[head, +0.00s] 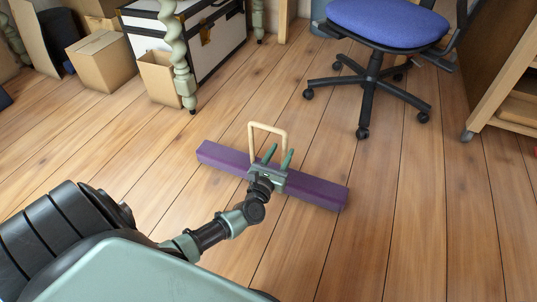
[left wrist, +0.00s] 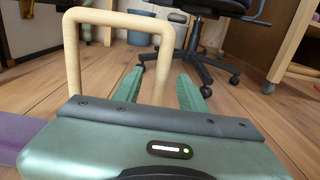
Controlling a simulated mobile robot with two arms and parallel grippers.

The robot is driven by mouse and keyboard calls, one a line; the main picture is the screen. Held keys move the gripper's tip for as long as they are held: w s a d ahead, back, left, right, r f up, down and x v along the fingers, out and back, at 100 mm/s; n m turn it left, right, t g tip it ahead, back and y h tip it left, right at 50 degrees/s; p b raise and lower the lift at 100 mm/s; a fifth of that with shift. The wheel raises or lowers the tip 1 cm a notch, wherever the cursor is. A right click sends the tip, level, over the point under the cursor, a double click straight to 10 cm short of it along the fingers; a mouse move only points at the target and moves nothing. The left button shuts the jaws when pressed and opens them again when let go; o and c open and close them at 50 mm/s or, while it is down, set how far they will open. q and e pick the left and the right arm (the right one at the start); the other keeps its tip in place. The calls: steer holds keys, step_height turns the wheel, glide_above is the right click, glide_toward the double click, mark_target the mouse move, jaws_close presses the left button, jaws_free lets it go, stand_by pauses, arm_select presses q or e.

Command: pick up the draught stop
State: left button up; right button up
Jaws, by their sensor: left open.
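The draught stop (head: 222,155) is a long purple bar with a pale wooden loop handle (head: 267,127) standing up from it. It lies on the plank floor, slanting down to the right. My left gripper (head: 278,157) is open above the middle of the bar, close to the handle. A piece of the purple bar (left wrist: 14,138) shows at the left edge there. The gripper body hides the rest. My right gripper is not in view.
A blue office chair (head: 388,22) on a wheeled black base stands behind the bar. Cardboard boxes (head: 102,62), a white trunk (head: 205,45) and a turned green table leg (head: 180,60) are at the back left. A wheeled wooden unit (head: 505,75) stands at right. Floor around the bar is clear.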

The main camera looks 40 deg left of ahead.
mark_target(283, 149)
arm_select(q)
steer(key=shift+b+x, duration=0.3)
steer(key=shift+x, duration=1.25)
jaws_close()
steer(key=shift+r, duration=0.15)
